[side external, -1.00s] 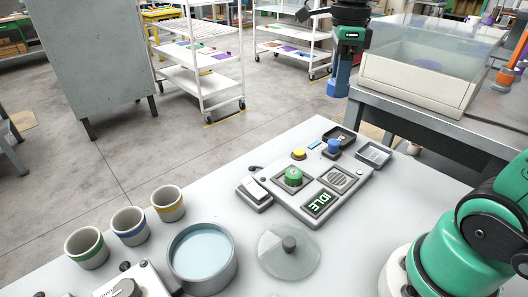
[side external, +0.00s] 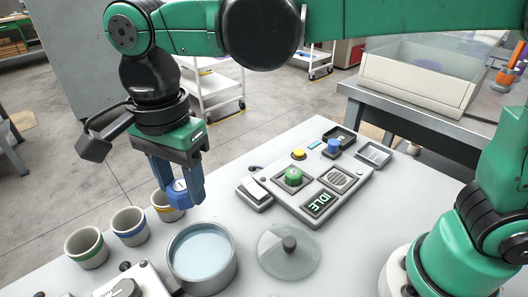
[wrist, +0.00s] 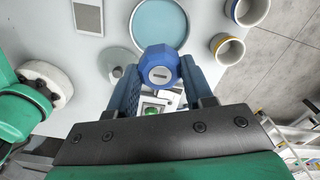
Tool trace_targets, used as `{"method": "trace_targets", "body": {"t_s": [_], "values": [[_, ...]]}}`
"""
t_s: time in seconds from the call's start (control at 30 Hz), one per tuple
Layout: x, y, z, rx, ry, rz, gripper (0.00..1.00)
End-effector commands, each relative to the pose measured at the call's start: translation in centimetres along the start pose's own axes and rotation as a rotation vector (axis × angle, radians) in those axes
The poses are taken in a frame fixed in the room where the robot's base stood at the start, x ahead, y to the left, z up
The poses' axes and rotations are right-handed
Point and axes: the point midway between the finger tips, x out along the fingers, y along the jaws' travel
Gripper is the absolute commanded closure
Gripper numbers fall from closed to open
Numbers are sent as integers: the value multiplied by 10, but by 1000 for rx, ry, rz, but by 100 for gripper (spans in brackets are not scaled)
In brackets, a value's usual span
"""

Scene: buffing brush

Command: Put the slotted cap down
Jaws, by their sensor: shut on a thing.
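My gripper (side external: 178,192) is shut on the slotted cap (wrist: 159,66), a blue faceted cap with a pale, dark-slotted disc on its face. In the side view the cap (side external: 179,191) shows between the blue fingers, held in the air. It overlaps the yellow-banded cup (side external: 168,210) in the picture; the exact gap to the cup is hard to tell. In the wrist view the cap sits between the fingertips, below the round basin (wrist: 160,22).
Cups with green (side external: 87,248) and blue (side external: 130,227) bands stand at left. A grey basin (side external: 202,284) holds pale blue liquid. A clear disc (side external: 300,262) with a dark knob lies beside it. A control panel (side external: 283,211) reads IDLE. White tabletop is bare front right.

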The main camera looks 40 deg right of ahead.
Motion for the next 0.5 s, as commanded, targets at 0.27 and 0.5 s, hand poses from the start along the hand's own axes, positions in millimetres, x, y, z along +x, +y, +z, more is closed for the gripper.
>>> {"method": "trace_targets", "body": {"t_s": [0.27, 0.5], "values": [[72, 0, -1, 3, 0, 0, 100], [116, 0, -1, 4, 0, 0, 100]]}}
